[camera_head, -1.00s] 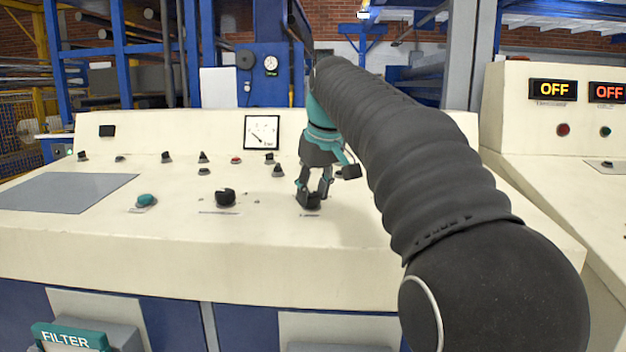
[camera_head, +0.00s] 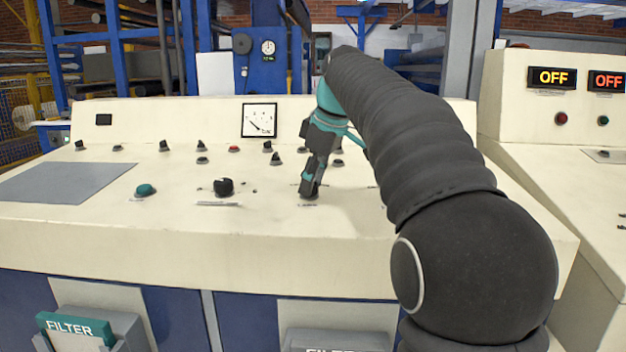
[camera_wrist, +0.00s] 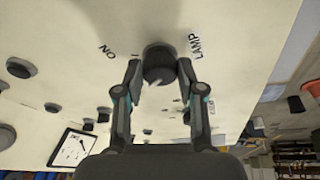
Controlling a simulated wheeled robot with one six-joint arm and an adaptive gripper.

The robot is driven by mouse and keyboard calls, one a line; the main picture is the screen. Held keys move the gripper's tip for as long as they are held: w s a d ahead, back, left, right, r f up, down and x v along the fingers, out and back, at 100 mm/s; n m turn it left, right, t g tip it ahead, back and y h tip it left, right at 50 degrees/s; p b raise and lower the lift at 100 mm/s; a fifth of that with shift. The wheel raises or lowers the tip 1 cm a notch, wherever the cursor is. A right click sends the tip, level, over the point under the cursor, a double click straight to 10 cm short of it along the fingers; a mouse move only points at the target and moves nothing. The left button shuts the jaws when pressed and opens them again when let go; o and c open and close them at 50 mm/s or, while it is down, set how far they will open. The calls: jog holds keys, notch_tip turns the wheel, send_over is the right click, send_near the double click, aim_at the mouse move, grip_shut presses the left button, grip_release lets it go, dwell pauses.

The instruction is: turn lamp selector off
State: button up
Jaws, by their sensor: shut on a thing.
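The lamp selector is a dark round knob (camera_wrist: 158,66) on the cream console, beside the printed word LAMP in the wrist view. Another printed label, reading like NO or ON, stands to its left. My gripper (camera_wrist: 158,75) has its two fingers on either side of the knob, shut on it. In the head view my gripper (camera_head: 310,188) reaches down to the console top right of the large black knob, and its fingers largely hide the selector. A pale pointer mark shows on the knob's lower edge in the wrist view.
A large black knob (camera_head: 223,187) and a teal button (camera_head: 146,190) stand to the left on the console. Several small switches line up behind, near a white dial gauge (camera_head: 259,120). A grey plate (camera_head: 62,184) lies at the far left. Two OFF displays (camera_head: 553,77) are on the right console.

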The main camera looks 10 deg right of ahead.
dwell(0.3)
jog(key=o, duration=1.1)
jog(key=shift+o, duration=0.2)
jog(key=v, duration=1.2)
jog(key=shift+a, duration=0.1)
